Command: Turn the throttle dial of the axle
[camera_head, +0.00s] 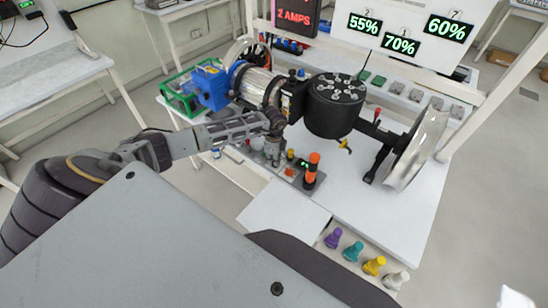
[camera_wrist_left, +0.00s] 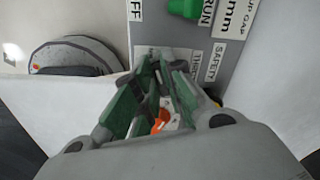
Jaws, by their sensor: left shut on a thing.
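The axle rig stands on a white table, with a blue motor (camera_head: 211,86), a black drum (camera_head: 335,105) and a pale wheel disc (camera_head: 416,150). My left gripper (camera_head: 272,152) is over the small control panel in front of the axle, pointing down. In the left wrist view, its green-padded fingertips (camera_wrist_left: 163,62) are closed at the grey panel (camera_wrist_left: 185,35), beside a partly covered label that seems to start with "THR". The throttle dial itself is hidden between the fingers. An orange part (camera_wrist_left: 160,121) shows behind the fingers. My right gripper is not in view.
An orange upright handle (camera_head: 313,165) stands on the panel, close right of my left gripper. Several coloured knobs (camera_head: 352,251) line the table's front edge. Number displays (camera_head: 400,44) hang behind. A green knob (camera_wrist_left: 186,9) sits beyond the fingertips.

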